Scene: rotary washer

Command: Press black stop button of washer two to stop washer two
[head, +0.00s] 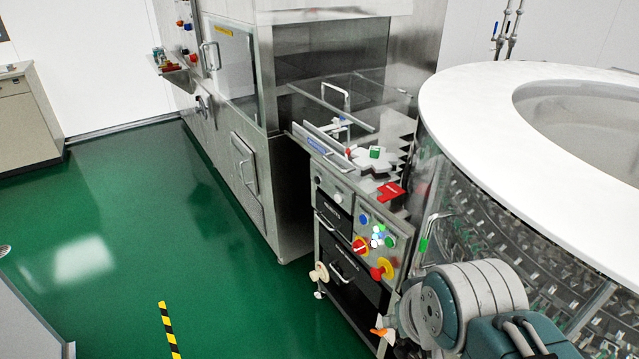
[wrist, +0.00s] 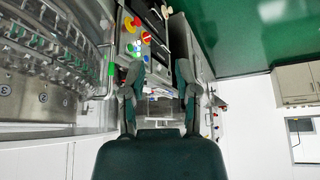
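A control panel (head: 378,240) sits on the front of a steel cabinet, left of the big round washer (head: 560,130). The black stop button cannot be made out at this size, nor which controls belong to washer two. In the wrist view the panel's coloured buttons (wrist: 137,46) appear upside down beyond the left finger. My gripper (wrist: 158,82) is open, with nothing seen between its fingers. Its fingers are not clearly visible in the head view.
A worktop with a red block (head: 390,190) and a green-topped item (head: 375,152) lies above the panel. A tall steel machine (head: 235,110) stands behind, and a beige cabinet (head: 25,120) at far left. The green floor (head: 130,230) is open on the left.

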